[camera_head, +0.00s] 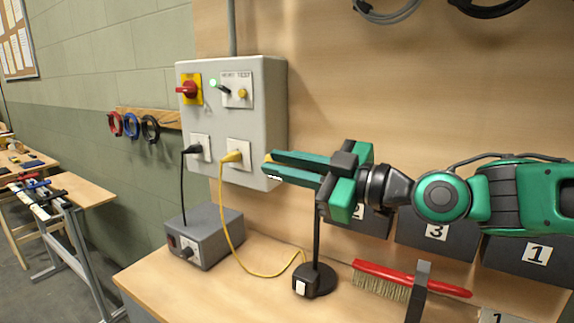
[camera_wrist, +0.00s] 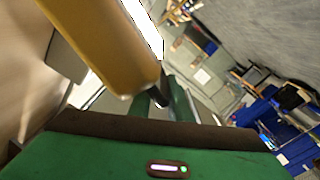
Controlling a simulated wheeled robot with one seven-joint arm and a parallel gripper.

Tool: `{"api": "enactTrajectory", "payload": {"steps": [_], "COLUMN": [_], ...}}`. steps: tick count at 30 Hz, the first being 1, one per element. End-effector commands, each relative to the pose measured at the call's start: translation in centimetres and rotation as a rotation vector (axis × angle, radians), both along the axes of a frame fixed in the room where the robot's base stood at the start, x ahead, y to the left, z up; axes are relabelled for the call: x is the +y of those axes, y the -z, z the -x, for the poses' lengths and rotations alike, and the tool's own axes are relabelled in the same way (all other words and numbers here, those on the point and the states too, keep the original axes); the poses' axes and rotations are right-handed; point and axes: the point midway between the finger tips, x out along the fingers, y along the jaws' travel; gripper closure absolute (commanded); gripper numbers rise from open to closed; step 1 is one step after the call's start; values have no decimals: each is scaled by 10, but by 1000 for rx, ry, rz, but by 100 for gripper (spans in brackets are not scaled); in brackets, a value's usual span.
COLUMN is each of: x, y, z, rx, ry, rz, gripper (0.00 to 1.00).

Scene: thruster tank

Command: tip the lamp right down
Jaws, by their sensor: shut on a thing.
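The lamp has a black base (camera_head: 315,282) on the bench and a thin dark upright stem (camera_head: 317,235) that rises behind my gripper (camera_head: 285,166). Its bar-shaped head (camera_wrist: 105,45) is ochre with a bright white lit side and fills the upper left of the wrist view, close to the camera. In the head view most of the head is hidden by my green fingers; a bit of yellow and white shows at their tips. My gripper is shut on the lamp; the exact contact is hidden.
A grey control box (camera_head: 270,110) with a red switch stands close behind my fingertips. A yellow cable (camera_head: 228,220) hangs from it to the bench. A grey power unit (camera_head: 207,236) is left of the lamp; a red-handled brush (camera_head: 410,278) and numbered bins (camera_head: 435,233) are right.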

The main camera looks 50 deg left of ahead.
Motion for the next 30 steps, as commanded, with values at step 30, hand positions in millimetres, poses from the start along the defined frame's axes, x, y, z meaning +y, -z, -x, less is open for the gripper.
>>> {"api": "enactTrajectory", "payload": {"steps": [30], "x": [-73], "y": [12], "z": [-18], "rx": [9], "ry": [-9], "rz": [24], "gripper": [72]}}
